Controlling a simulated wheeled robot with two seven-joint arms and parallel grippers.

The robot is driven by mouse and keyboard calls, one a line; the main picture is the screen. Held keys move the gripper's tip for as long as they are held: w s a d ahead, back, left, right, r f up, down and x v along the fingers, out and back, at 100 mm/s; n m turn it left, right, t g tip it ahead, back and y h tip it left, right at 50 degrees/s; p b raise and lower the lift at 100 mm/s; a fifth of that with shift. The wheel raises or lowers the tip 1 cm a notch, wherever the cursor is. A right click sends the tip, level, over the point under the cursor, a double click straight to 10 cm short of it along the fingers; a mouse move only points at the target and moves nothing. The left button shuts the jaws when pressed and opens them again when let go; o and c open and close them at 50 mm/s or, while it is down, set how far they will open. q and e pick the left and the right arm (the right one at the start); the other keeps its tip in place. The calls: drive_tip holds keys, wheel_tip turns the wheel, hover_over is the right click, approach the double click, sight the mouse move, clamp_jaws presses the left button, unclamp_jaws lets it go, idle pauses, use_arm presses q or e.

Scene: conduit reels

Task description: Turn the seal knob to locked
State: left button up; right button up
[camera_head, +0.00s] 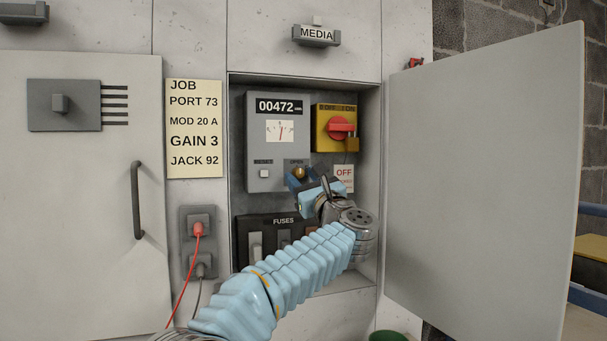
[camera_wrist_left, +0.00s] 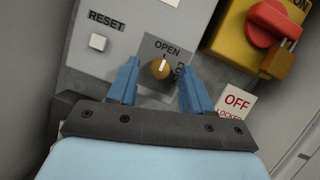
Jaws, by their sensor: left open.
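The seal knob (camera_head: 299,173) is a small brass knob at the lower right of the grey meter box (camera_head: 263,182), inside the open cabinet. In the left wrist view the knob (camera_wrist_left: 160,69) sits below the word OPEN, with its pale mark pointing up toward that word. A second label at its right is partly hidden by a finger. My left gripper (camera_head: 303,182) is at the knob; in the left wrist view its blue fingers (camera_wrist_left: 158,82) are open, one on each side of the knob, with gaps. My right gripper is not in view.
A yellow switch box (camera_head: 321,142) with a red handle and padlock is close to the right. An OFF tag (camera_head: 343,174) hangs below it. The fuse panel (camera_head: 246,224) lies below. The open cabinet door (camera_head: 485,165) stands at the right.

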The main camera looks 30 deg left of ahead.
use_arm(q)
drive_tip(key=shift+w+a, duration=0.1)
clamp_jaws()
idle(0.3)
